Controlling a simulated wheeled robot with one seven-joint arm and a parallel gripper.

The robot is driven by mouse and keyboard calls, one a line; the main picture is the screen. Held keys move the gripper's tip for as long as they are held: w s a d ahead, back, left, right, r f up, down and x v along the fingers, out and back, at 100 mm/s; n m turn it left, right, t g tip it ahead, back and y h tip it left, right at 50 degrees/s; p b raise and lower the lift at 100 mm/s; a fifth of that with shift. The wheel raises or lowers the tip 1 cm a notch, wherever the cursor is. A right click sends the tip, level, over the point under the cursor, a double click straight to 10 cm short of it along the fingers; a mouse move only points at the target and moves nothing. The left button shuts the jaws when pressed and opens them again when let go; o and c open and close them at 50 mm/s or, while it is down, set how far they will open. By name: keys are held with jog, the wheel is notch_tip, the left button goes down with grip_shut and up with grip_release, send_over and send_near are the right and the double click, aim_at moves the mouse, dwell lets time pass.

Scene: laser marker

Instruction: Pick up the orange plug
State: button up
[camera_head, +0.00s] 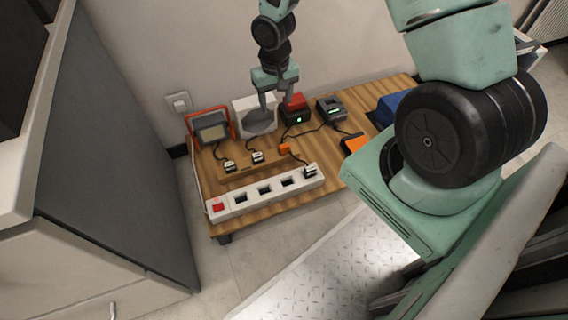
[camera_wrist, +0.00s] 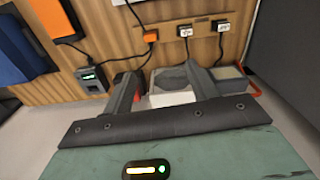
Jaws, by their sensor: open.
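The orange plug (camera_head: 285,148) is small and lies on the wooden table behind the white power strip, with a dark cable running from it. In the wrist view the orange plug (camera_wrist: 150,36) is near the top middle, beyond the fingertips and apart from them. My gripper (camera_head: 274,104) is over the back of the table, in front of the white box and the red-topped device. In the wrist view my gripper (camera_wrist: 162,72) has its two grey fingers spread, with nothing held between them.
A white power strip (camera_head: 262,193) lies along the table's front, with one plug in its right end. White plugs (camera_head: 257,157) sit left of the orange plug. An orange-framed lamp (camera_head: 209,128), a red-topped charger (camera_head: 295,107) and a grey charger (camera_head: 331,109) stand at the back.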

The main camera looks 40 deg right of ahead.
jog(key=b, duration=0.2)
send_over(284, 145)
notch_tip(284, 145, down, 7)
jog(key=shift+m, duration=0.4)
jog(key=f+b, duration=0.2)
jog(key=f, duration=0.1)
jog(key=f+b, duration=0.2)
jog(key=f, duration=0.2)
jog(key=f+b, duration=0.2)
jog(key=f, duration=0.1)
jog(key=shift+s+f, duration=0.25)
jog(key=shift+f, duration=0.05)
notch_tip(284, 145, down, 6)
jog(key=b, duration=0.5)
jog(key=shift+w+f, duration=0.15)
jog(key=shift+f, duration=0.05)
jog(key=c, duration=1.1)
